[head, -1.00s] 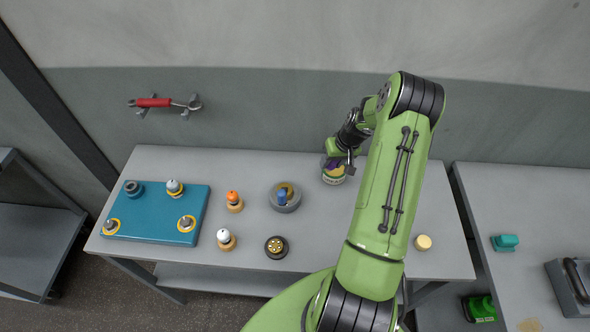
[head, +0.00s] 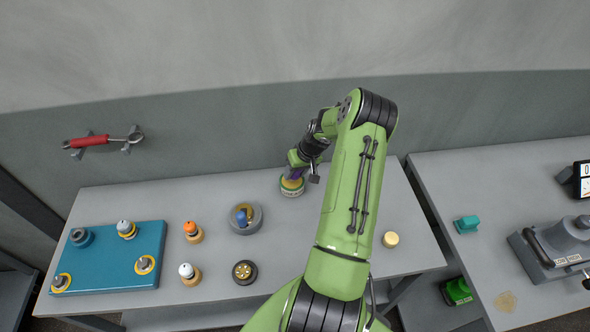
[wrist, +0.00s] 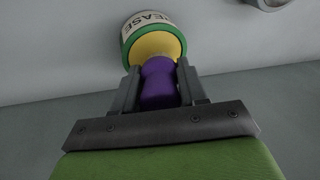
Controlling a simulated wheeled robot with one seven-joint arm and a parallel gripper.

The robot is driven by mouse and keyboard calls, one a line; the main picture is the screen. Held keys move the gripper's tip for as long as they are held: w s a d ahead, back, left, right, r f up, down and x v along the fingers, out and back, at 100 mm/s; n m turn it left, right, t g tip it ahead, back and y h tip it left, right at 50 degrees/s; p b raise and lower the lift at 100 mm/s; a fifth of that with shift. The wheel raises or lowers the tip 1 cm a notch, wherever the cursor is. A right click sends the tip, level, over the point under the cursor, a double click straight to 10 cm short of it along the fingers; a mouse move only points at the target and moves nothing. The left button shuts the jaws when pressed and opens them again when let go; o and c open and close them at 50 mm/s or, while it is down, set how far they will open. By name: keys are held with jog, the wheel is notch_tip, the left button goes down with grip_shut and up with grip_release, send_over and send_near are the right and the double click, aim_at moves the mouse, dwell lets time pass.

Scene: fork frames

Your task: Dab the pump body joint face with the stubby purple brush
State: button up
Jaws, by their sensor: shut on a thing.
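My gripper (wrist: 160,92) is shut on the stubby purple brush (wrist: 158,82). The brush's far end meets the yellow inside of a round tin (wrist: 128,36) with a green rim and a label ending in "EASE"; its bristles are hidden. In the head view the gripper (head: 305,171) is at the tin (head: 292,191) at the back of the table, with a bit of purple (head: 294,173) showing. I cannot tell for sure which part is the pump body; a grey round housing (head: 257,222) with a blue piece and yellow inside stands left of the tin.
A teal plate (head: 105,255) with several fittings lies at the table's left. Orange-topped (head: 191,228) and white-topped (head: 187,270) pieces and a dark disc (head: 245,272) stand nearby. A yellow disc (head: 390,239) lies right of my arm. A second table (head: 440,180) holds a grey machine (head: 562,240).

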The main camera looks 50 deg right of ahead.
jog(key=shift+f+b, duration=0.5)
jog(key=shift+b, duration=0.15)
dwell(2.2)
jog(key=shift+r, duration=0.1)
jog(key=shift+r+p, duration=1.95)
jog(key=shift+r, duration=1.6)
jog(key=shift+f, duration=0.1)
